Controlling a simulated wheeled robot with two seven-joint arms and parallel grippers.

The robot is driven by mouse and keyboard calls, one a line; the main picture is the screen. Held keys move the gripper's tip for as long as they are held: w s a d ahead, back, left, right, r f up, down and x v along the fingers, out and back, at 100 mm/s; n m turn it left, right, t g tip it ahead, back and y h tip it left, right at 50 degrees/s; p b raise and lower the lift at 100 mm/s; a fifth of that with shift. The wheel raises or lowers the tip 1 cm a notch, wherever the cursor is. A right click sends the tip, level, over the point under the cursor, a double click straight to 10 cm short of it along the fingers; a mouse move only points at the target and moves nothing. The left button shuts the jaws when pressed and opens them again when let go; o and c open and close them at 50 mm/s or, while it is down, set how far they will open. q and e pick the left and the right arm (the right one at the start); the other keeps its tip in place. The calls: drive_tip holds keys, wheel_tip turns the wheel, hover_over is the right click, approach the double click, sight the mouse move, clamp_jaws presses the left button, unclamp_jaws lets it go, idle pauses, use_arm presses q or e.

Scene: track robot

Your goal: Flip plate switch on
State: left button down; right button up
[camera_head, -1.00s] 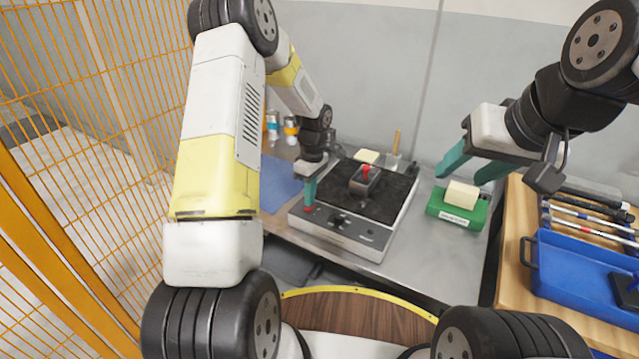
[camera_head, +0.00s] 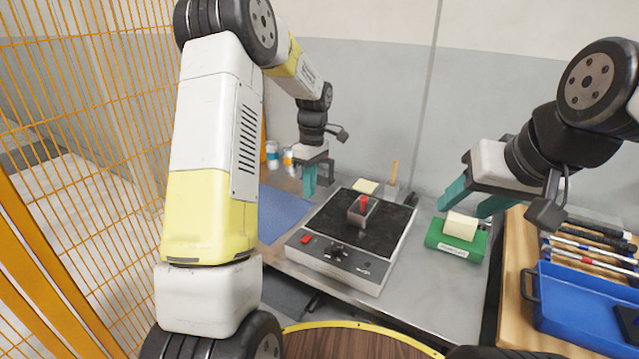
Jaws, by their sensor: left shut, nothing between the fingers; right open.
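The hot plate (camera_head: 336,271) is a grey box with a black top on the metal table. Its red switch (camera_head: 306,240) is on the left of its front panel, beside a black knob (camera_head: 336,252). Whether the switch is on cannot be read at this size. A small grey block with a red knob (camera_head: 362,206) stands on the black top. My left gripper (camera_head: 309,192) is shut and empty, pointing down above and behind the switch, apart from the plate. My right gripper (camera_head: 458,206) is open and empty, above a green holder.
The green holder (camera_head: 455,248) with a pale block (camera_head: 461,226) stands right of the plate. A blue tray (camera_head: 585,300) lies on a wooden table at the right. A blue mat (camera_head: 281,212) lies left of the plate. An orange mesh fence (camera_head: 90,120) stands at the far left.

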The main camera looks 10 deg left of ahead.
sight(304, 241)
use_arm(q)
drive_tip(key=shift+s+a+r, duration=0.15)
drive_tip(key=shift+s+a, duration=0.1)
drive_tip(key=shift+s, duration=0.5)
drive_tip(key=f, duration=0.4)
drive_tip(key=s+f, duration=0.1)
drive_tip(key=f, duration=0.9)
drive_tip(key=shift+s+a, duration=0.3)
drive_tip(key=shift+s+f, duration=0.1)
drive_tip(key=shift+f, duration=0.1)
